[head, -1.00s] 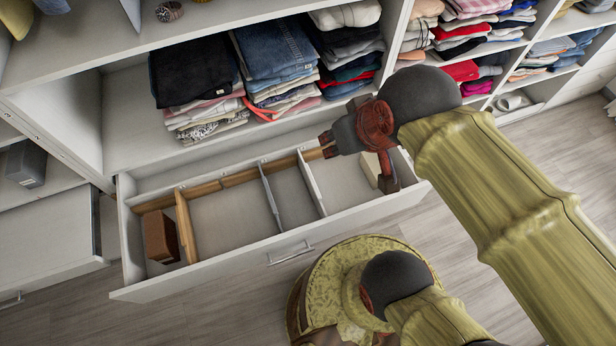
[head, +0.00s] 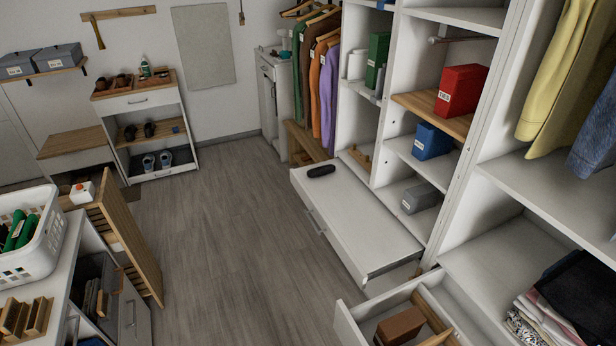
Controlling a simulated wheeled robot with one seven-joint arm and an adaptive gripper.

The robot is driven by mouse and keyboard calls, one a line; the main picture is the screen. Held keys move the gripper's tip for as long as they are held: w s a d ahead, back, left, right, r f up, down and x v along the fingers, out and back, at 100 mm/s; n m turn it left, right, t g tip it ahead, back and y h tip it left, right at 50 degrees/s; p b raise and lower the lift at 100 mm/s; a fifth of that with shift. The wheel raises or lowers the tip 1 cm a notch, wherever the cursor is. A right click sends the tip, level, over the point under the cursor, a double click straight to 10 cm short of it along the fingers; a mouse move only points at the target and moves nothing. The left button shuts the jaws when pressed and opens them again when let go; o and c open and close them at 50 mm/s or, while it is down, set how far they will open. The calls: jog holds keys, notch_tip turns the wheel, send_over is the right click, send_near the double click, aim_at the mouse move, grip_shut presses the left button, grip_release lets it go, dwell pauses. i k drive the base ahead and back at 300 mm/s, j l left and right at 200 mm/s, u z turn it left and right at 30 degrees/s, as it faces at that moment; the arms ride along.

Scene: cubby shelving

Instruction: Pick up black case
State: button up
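A small black case (head: 321,170) with rounded ends lies flat on the white top of a low drawer unit (head: 360,220) in the head view. It sits near the far end of that top, close to the far left corner. Nothing touches or covers it. My gripper is not in the head view now.
Cubby shelving (head: 452,202) stands right of the low unit, with blue (head: 431,141), red (head: 461,89) and grey boxes (head: 421,198). An open drawer (head: 357,317) juts out at the bottom. A counter with a white basket (head: 30,262) stands left. The floor (head: 230,220) between is clear.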

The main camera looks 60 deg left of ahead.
aim_at(321, 171)
jog(key=u, duration=2.1)
jog(key=i+j+u, duration=0.1)
jog(key=i+u, duration=0.4)
jog(key=i, duration=4.2)
jog(key=i+z, duration=0.3)
jog(key=i, duration=0.15)
jog(key=i+j+z, duration=0.45)
jog(key=i+z, duration=0.15)
jog(key=i, duration=0.25)
jog(key=z, duration=4.25)
